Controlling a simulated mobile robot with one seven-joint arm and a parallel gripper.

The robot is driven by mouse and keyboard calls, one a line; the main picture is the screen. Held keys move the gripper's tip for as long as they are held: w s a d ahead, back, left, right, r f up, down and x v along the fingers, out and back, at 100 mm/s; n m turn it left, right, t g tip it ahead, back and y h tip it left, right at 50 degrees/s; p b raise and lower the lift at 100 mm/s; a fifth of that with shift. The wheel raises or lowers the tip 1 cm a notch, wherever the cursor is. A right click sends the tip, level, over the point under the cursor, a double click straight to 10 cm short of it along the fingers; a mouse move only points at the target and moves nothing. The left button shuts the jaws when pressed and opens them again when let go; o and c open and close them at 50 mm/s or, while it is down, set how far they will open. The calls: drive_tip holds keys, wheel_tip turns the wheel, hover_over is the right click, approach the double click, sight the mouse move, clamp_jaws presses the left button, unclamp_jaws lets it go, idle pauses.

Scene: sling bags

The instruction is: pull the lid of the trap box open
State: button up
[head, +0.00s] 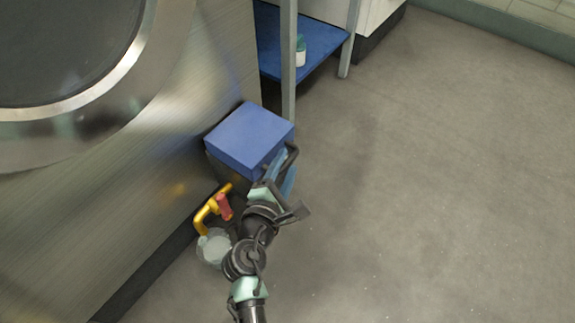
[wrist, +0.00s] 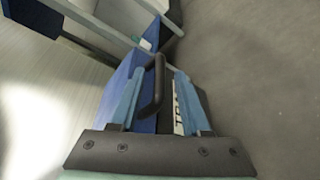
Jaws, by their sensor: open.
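The trap box (head: 219,172) stands on the floor against the metal machine, with a flat blue lid (head: 249,137) that looks closed. In the wrist view the blue lid (wrist: 121,80) shows left of the handle, and a white label (wrist: 181,112) with dark letters shows on the right. A dark bar handle (wrist: 158,88) sticks out from the box toward my gripper. My gripper (head: 281,165) is at the box's near right side. Its blue fingers are open on either side of the handle in the wrist view (wrist: 158,78). I cannot tell whether they touch it.
The metal machine (head: 170,130) rises close on the left. A yellow pipe with a red part (head: 214,207) stands near my arm. A blue-shelved rack (head: 325,65) with a small white bottle (head: 300,53) is behind the box. The floor on the right is clear.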

drive_tip(key=shift+x, duration=0.85)
drive_tip(key=shift+c, duration=0.4)
clamp_jaws()
idle(0.5)
